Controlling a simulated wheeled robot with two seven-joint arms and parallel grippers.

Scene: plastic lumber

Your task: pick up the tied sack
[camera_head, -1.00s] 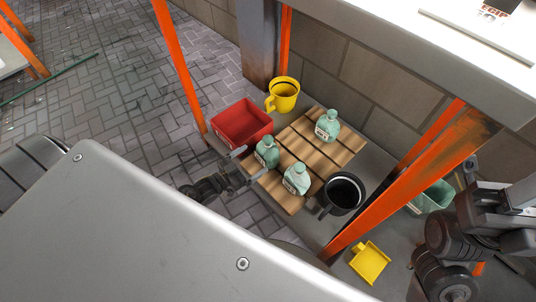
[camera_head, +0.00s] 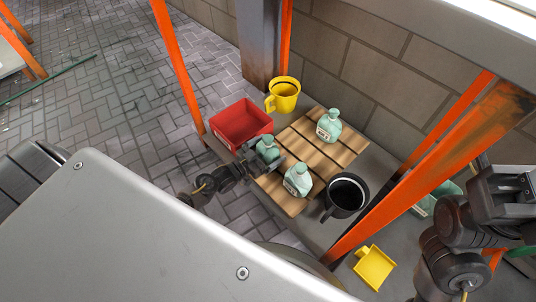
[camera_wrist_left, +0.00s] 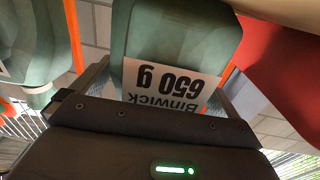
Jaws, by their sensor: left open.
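Three small green tied sacks with white labels stand on a slatted wooden board (camera_head: 325,155) under the bench. The left one (camera_head: 268,150) is between the fingers of my left gripper (camera_head: 266,163), which is open around it. In the left wrist view this sack (camera_wrist_left: 175,35) fills the space between the fingers, and its label reads "Binwick 650 g" upside down. The front sack (camera_head: 298,180) and the back sack (camera_head: 329,125) stand apart from it. Part of a neighbouring sack (camera_wrist_left: 35,45) shows at the left of the wrist view.
A red bin (camera_head: 240,122) sits close behind the left sack. An orange post (camera_head: 405,195) slants past the board's right side.

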